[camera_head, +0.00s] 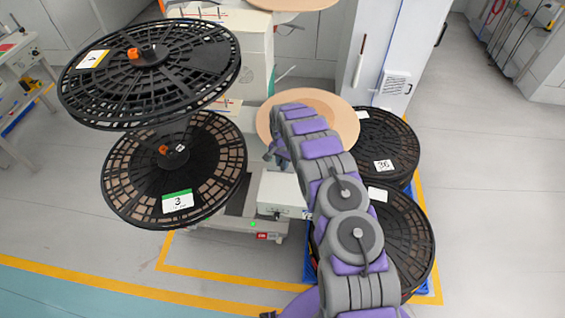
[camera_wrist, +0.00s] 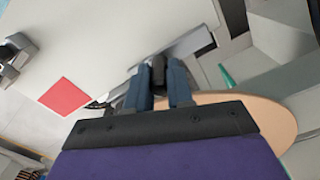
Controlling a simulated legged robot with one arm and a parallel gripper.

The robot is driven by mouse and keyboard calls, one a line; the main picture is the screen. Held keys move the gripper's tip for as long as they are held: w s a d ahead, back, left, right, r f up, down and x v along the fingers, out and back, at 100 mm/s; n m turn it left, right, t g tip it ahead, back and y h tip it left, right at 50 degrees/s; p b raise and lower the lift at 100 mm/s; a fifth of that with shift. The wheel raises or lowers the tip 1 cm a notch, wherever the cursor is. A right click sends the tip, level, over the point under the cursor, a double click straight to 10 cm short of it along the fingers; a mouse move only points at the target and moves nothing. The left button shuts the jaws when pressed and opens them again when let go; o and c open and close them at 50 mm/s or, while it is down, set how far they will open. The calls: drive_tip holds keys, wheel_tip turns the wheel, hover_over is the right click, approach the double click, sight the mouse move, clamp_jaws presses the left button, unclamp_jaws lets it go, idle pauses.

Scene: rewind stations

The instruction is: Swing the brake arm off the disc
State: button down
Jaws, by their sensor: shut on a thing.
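My gripper (camera_wrist: 159,84) shows in the wrist view with its two dark blue fingers closed around a dark knob-like grip. The grip appears to belong to the brake arm (camera_wrist: 194,44), a grey bar running up and right from it. The tan disc (camera_wrist: 270,118) shows behind and right of my fingers; whether the bar touches it is unclear. In the head view the tan disc (camera_head: 338,115) is partly covered by my arm. The gripper is mostly hidden there, and I cannot make out the brake arm.
A pale panel with a red square (camera_wrist: 66,97) fills the wrist view's left. In the head view, black reels (camera_head: 150,75) stand at left, and more reels (camera_head: 385,147) lie stacked at right. A white cabinet (camera_head: 390,50) stands behind.

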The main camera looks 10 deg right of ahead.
drive_tip(key=shift+s+a+m, duration=0.15)
drive_tip(key=shift+m, duration=0.15)
drive_tip(key=shift+s+a+r+m+p, duration=0.15)
drive_tip(key=shift+s+m+p, duration=0.15)
drive_tip(key=shift+m, duration=0.4)
drive_tip(key=shift+s+a+f+m+p, duration=0.1)
drive_tip(key=shift+s+a+m+p, duration=0.2)
drive_tip(key=shift+m, duration=0.4)
drive_tip(key=shift+s+a+m+p, duration=0.25)
drive_tip(key=shift+m+p, duration=0.2)
drive_tip(key=shift+m, duration=0.25)
drive_tip(key=shift+s+a+m+p, duration=0.1)
drive_tip(key=shift+s+m+p, duration=0.1)
drive_tip(key=shift+m+p, duration=0.35)
drive_tip(key=shift+s+a+m+p, duration=0.2)
drive_tip(key=shift+a+m+p, duration=0.15)
drive_tip(key=shift+m+p, duration=0.45)
drive_tip(key=shift+s+a+m+p, duration=0.2)
drive_tip(key=shift+a+m+p, duration=0.2)
drive_tip(key=shift+m, duration=0.65)
drive_tip(key=shift+a+r+m+p, duration=0.1)
drive_tip(key=shift+a+m+p, duration=0.3)
drive_tip(key=shift+m+p, duration=0.45)
drive_tip(key=shift+s+a+m, duration=0.1)
drive_tip(key=shift+m, duration=0.25)
drive_tip(key=c, duration=1)
unclamp_jaws()
drive_tip(key=shift+a, duration=0.1)
